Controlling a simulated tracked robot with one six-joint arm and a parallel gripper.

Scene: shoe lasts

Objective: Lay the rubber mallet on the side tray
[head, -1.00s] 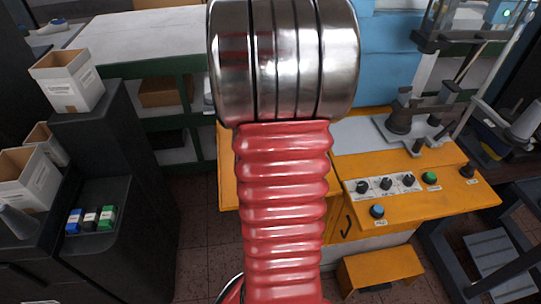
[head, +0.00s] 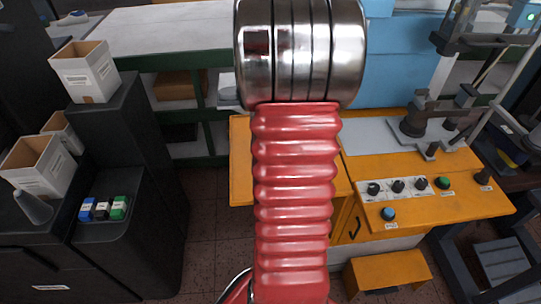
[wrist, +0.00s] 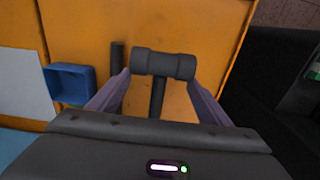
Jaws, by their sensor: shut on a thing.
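The rubber mallet (wrist: 163,64) shows in the wrist view with a dark cylindrical head and a dark handle running down between the fingers. My gripper (wrist: 158,88) is shut on the handle, and the head sticks out past the fingertips. An orange surface lies behind the mallet; I cannot tell the gap between them. A blue open box (wrist: 70,84) is left of the gripper; I cannot tell whether it or the orange surface is the side tray. In the head view my own arm hides the gripper and mallet.
The orange machine (head: 450,208) with knobs and buttons stands at right in the head view. A small orange step (head: 388,270) is below it. A dark cabinet (head: 125,150) with cartons (head: 86,72) stands at left. Bare floor (head: 208,240) shows between them.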

